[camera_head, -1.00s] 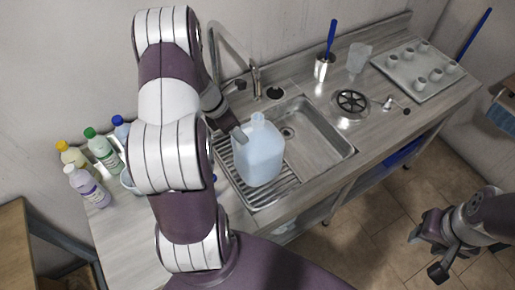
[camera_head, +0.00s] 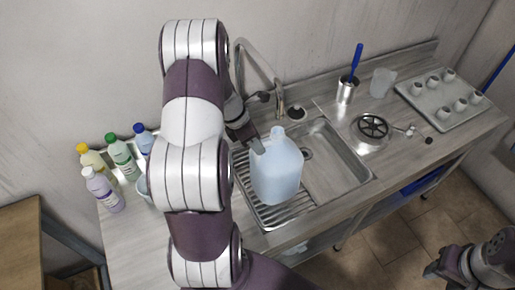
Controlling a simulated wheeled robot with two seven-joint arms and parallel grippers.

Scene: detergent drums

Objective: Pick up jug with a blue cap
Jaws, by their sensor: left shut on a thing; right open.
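A pale blue, translucent jug (camera_head: 277,175) stands roughly upright over the ribbed drainboard of the sink; I cannot tell whether its base touches. No blue cap shows clearly on it. My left gripper (camera_head: 257,145) comes in from the left and is shut on the jug near its top left side, at the handle; my own arm hides part of the grip. My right gripper (camera_head: 433,271) is open and empty at the lower right, away from the counter and partly cut by the frame.
Several bottles stand at the counter's left, including one with a blue cap (camera_head: 144,140). A faucet (camera_head: 279,100) rises behind the sink (camera_head: 345,180). A brush holder (camera_head: 346,92), clear beaker (camera_head: 382,83) and tray of cups (camera_head: 425,100) stand to the right.

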